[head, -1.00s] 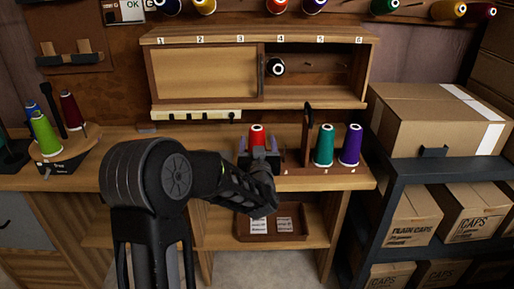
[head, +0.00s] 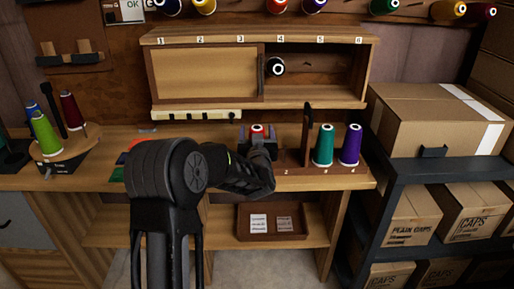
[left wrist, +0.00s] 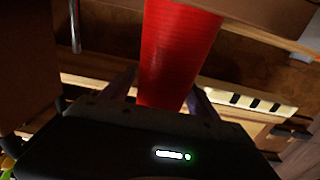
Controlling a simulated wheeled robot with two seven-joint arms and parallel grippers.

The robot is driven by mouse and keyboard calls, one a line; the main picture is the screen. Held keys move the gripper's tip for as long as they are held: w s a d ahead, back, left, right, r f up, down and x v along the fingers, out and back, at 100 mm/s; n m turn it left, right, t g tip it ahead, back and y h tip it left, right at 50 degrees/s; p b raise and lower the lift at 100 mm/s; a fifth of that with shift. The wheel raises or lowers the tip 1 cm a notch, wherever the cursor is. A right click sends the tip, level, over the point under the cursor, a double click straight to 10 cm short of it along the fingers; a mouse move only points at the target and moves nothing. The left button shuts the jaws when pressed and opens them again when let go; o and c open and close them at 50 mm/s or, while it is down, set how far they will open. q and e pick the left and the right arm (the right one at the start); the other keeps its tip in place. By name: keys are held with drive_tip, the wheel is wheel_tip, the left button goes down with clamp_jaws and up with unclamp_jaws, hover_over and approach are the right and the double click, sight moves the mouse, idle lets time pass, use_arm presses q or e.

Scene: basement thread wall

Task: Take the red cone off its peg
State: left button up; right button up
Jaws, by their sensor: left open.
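The red cone (head: 257,131) stands upright on the wooden peg rack (head: 330,171) on the bench. Only its top shows in the head view, because my left gripper (head: 258,136) is in front of it. The gripper is open, with one finger on each side of the cone. In the left wrist view the red cone (left wrist: 178,50) fills the upper middle, between the two fingers (left wrist: 165,90). I cannot tell whether either finger touches it. The peg under the cone is hidden. My right gripper is not in view.
A teal cone (head: 324,145) and a purple cone (head: 349,145) stand to the right, past a dark upright post (head: 306,130). A numbered cabinet (head: 205,75) hangs above. A tray (head: 296,228) sits on the shelf below. A cone carousel (head: 70,150) is at left.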

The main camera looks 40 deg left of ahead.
use_arm(q)
drive_tip(key=shift+c, duration=0.5)
clamp_jaws()
idle(0.5)
drive_tip(key=shift+r, duration=0.15)
wheel_tip(320, 180, up, 28)
drive_tip(key=p, duration=0.7)
idle(0.5)
